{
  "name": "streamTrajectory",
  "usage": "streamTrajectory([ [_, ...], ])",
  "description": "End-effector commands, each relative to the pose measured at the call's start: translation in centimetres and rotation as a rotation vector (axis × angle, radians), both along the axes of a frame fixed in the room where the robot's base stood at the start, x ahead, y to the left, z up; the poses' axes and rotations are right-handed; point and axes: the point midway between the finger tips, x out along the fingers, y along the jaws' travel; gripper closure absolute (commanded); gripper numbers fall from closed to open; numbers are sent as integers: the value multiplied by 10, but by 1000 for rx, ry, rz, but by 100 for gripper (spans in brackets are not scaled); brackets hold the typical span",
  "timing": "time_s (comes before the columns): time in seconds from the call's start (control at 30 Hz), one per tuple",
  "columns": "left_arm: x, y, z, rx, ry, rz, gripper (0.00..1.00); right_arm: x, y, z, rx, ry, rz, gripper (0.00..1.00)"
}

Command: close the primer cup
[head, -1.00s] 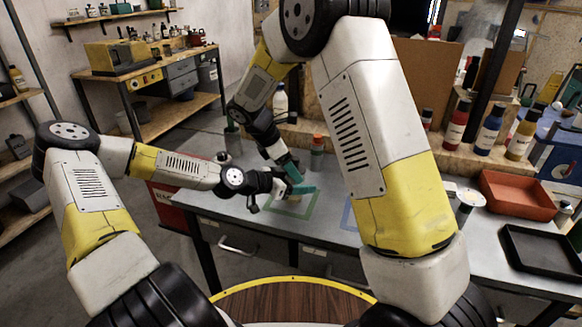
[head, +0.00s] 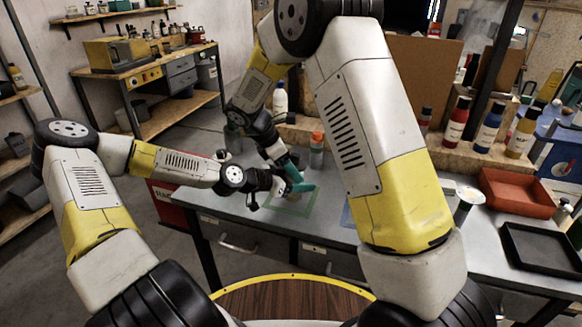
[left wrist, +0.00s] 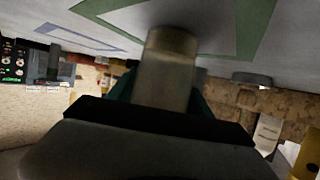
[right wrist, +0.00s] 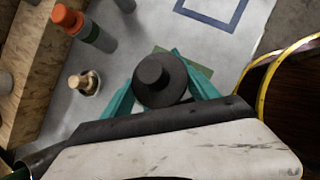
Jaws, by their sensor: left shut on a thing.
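My left gripper (head: 283,187) reaches in low from the left, above the green square outline (head: 309,204) on the grey workbench. In the left wrist view it is shut on a brownish-grey cylinder (left wrist: 168,65), apparently the primer cup. My right gripper (right wrist: 160,82) comes down from above, close to the left one. In the head view the cup and this piece are mostly hidden by the grippers.
An orange-capped bottle (head: 317,150) and a small brass-coloured piece (right wrist: 86,83) stand near the grippers. Paint bottles (head: 488,128), a red-orange tray (head: 518,212) and a black tray (head: 540,270) are at the right. The bench front beside the green outline is clear.

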Motion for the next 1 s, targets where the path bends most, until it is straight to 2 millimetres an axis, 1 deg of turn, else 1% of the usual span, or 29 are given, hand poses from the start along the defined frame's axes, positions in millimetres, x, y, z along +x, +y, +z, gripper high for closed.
streamTrajectory([
  [0.03,3,-1,6,-8,-7,6,100,-5,0,-7,-1,15,-3,26],
  [0.53,4,0,6,-10,-5,9,100,-5,0,-6,-1,15,-5,26],
  [0.67,4,0,6,-9,-6,9,100,-7,5,3,0,13,-3,26],
  [0.8,4,0,4,-8,-5,8,100,-11,15,21,2,10,-1,26],
  [0.9,3,0,3,-6,-3,7,100,-12,18,29,0,9,-1,26],
  [1.0,2,0,3,-6,-2,6,100,-12,18,32,-1,8,-2,26],
])
